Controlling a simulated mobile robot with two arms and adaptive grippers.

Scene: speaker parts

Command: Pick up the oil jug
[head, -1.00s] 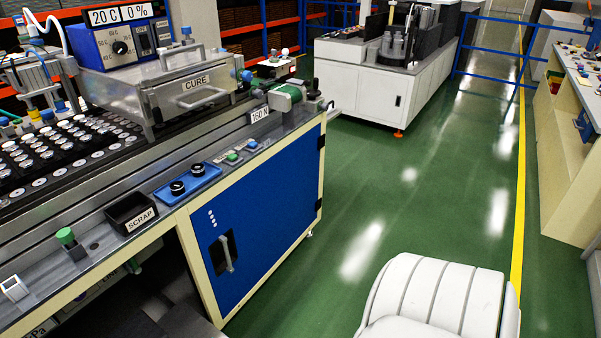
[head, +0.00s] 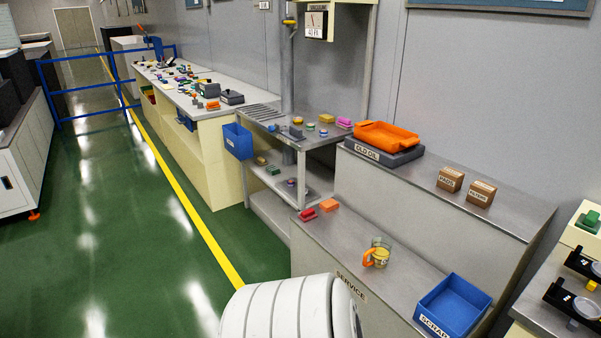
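A small clear jug with an orange handle and yellowish contents, which looks like the oil jug (head: 380,255), stands upright on the low grey service bench (head: 405,285) in the head view. The blue scrap bin is to its right and the red and orange blocks are to its left. Nothing touches the jug that I can see. Neither of my grippers shows in this view.
A blue scrap bin (head: 453,305) sits at the bench's right end. Red (head: 308,214) and orange (head: 329,205) blocks lie at its far left. Behind, a higher shelf holds an orange tray (head: 385,138) and small brown boxes (head: 451,179). Green floor (head: 140,240) at left is clear.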

